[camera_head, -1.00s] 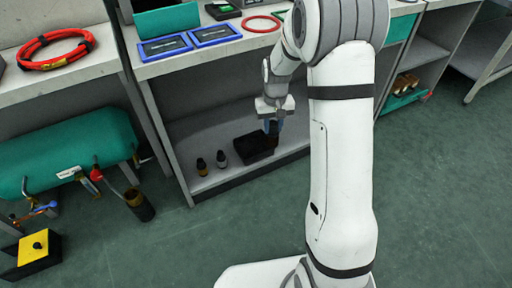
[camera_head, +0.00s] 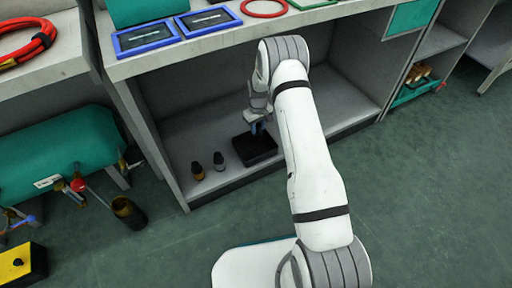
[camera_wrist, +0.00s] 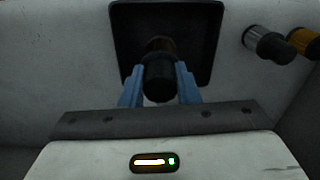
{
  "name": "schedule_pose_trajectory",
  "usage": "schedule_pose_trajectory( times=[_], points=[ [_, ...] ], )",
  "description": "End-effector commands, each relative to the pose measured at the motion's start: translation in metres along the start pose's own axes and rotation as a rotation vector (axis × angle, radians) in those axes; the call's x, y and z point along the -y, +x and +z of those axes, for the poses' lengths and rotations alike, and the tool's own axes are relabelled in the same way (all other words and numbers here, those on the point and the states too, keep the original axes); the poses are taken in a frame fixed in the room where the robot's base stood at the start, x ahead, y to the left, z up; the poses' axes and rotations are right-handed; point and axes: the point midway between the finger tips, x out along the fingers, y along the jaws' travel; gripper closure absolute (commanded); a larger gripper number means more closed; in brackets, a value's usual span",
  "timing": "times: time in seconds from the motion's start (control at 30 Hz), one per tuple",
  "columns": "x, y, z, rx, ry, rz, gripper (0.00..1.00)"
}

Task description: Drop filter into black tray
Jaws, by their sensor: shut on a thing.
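The black tray (camera_head: 262,157) sits on the lower shelf of the grey bench. It also shows in the wrist view (camera_wrist: 203,22), beyond my gripper. My gripper (camera_head: 257,128) is over the tray, with its blue fingers pointing down. In the wrist view the fingers (camera_wrist: 160,84) are shut on a filter (camera_wrist: 159,84), a dark cylinder with a black end and a brownish part. The filter lines up with the tray. I cannot tell whether it touches the tray floor. In the head view the filter is too small to make out.
Two small cylinders, one amber-banded (camera_head: 197,171) and one grey-banded (camera_head: 219,161), stand on the shelf left of the tray. The benchtop (camera_head: 160,58) overhangs the shelf. Shelf room right of the tray is clear. A teal tank (camera_head: 60,150) is at the left.

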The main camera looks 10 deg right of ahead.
Motion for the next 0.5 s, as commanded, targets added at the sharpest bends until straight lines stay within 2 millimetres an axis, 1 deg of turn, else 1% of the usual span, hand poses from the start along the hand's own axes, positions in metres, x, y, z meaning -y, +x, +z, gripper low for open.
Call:
schedule_pose_trajectory(
  times=[0.03,0.3,0.4,0.5],
  points=[
    [-0.002,0.007,0.001,0.001,0.003,0.0,1.0],
    [-0.006,0.039,0.003,0.0,0.013,0.0,1.0],
    [-0.007,0.048,0.003,0.001,0.014,0.0,1.0],
    [-0.007,0.053,0.003,0.0,0.015,0.001,1.0]
  ],
)
